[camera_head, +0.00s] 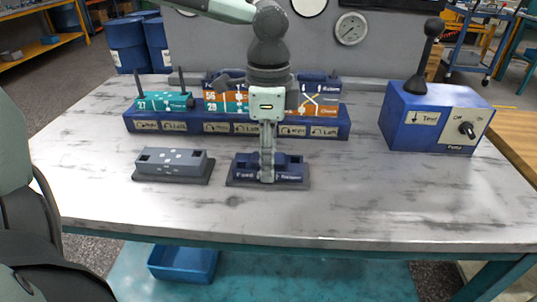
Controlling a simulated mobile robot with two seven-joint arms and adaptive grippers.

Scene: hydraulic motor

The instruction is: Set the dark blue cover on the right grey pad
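The dark blue cover (290,167) is at the right grey pad (238,182), within its outline and looking level. White lettering shows on its front. My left gripper (267,178) comes down from above, its fingers over the middle of the cover and hiding part of it. The fingers are seen edge-on, so whether they grip the cover or stand open around it cannot be told. A grey cover (172,161) sits on the left grey pad (205,178). My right gripper is not in view.
Behind the pads, a long blue rack (335,130) holds a teal block (163,102) and orange-fronted blocks (318,103). A blue control box (405,118) with a black lever stands at the right. The table front (370,215) is clear.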

